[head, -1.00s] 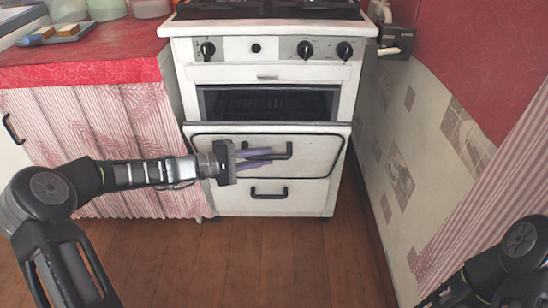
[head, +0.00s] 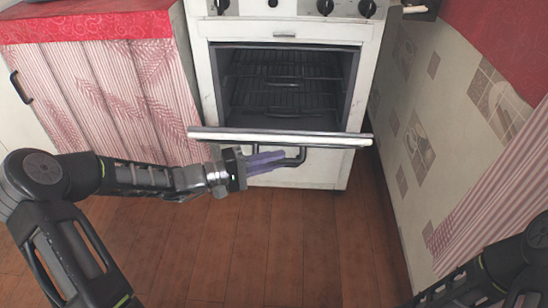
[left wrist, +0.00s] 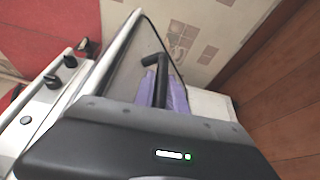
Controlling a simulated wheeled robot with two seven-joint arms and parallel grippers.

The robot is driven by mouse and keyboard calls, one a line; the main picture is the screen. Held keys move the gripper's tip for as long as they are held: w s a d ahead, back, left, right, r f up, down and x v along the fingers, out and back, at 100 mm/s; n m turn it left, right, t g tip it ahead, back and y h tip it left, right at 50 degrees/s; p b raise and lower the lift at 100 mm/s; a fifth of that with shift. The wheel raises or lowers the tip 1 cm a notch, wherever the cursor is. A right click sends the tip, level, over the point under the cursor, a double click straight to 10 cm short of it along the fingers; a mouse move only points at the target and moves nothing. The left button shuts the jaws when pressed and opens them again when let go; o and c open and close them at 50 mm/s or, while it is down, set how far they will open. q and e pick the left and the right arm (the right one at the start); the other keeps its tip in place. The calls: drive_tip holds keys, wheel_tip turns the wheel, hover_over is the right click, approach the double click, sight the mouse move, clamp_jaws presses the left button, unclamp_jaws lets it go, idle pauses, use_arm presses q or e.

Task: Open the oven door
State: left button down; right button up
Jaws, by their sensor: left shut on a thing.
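The white oven (head: 202,70) stands ahead of me with its door (head: 282,137) swung down and out, about level in the head view. The dark oven interior with wire racks (head: 280,84) shows above the door. My left gripper (head: 270,162), with purple fingers, is shut on the black door handle (head: 296,160) at the door's outer face. The left wrist view also shows the handle (left wrist: 172,58) between the purple fingers (left wrist: 177,96). My right gripper is out of view; only part of my right arm shows at the lower right.
A counter with a red cloth top (head: 90,24) and a striped curtain (head: 105,100) stands left of the oven. A tiled wall (head: 440,130) is close on the right. The wooden floor (head: 250,245) in front is clear.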

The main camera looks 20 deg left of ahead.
use_arm(q)
drive_tip(key=c, duration=1.4)
unclamp_jaws()
drive_tip(key=shift+o, duration=0.2)
drive_tip(key=shift+s+a+r+p, duration=0.1)
drive_tip(key=shift+s+a+p, duration=0.15)
drive_tip(key=shift+a+p, duration=0.15)
drive_tip(key=p+v, duration=0.2)
drive_tip(key=v, duration=0.5)
drive_tip(key=shift+s, duration=0.1)
